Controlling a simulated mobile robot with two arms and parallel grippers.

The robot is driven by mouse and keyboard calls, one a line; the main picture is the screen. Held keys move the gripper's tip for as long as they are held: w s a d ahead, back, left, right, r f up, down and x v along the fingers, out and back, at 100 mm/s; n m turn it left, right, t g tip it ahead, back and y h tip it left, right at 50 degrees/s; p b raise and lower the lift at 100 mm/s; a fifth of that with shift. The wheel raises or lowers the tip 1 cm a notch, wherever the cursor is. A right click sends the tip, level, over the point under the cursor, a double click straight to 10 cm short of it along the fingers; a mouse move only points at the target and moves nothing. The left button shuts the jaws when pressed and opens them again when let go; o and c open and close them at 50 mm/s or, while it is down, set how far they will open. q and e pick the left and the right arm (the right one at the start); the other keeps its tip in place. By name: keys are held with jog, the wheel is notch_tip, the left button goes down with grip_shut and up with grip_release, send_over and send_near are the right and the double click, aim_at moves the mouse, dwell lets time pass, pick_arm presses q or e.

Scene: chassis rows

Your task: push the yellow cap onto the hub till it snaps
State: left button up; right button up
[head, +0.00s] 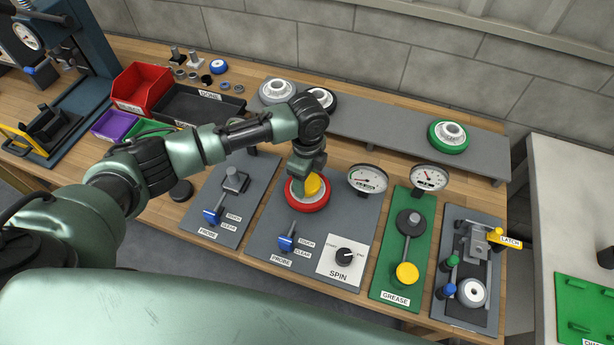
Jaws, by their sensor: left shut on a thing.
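The yellow cap (313,186) shows at the middle of a wheel with a red rim (305,207), on the grey panel with the SPIN knob. My left gripper (308,174) reaches down over the wheel from above and is shut on the cap. The gripper covers part of the cap and the wheel's far side. The hub under the cap is hidden, and I cannot tell whether the cap touches it or sits fully down. My right gripper is not in view.
A blue PROBE lever (287,242) and a SPIN knob (344,254) stand in front of the wheel. A dial gauge (367,179) is close on its right. A grey raised shelf (385,125) with several wheels runs behind. A green GREASE panel (388,246) lies to the right.

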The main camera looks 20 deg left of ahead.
pick_arm(q)
jog(key=shift+f, duration=0.2)
dwell(0.3)
jog(key=shift+f, duration=0.2)
dwell(0.5)
jog(key=o, duration=1.4)
notch_tip(320, 180, up, 8)
jog(key=shift+f+b, duration=0.15)
jog(key=shift+b, duration=0.55)
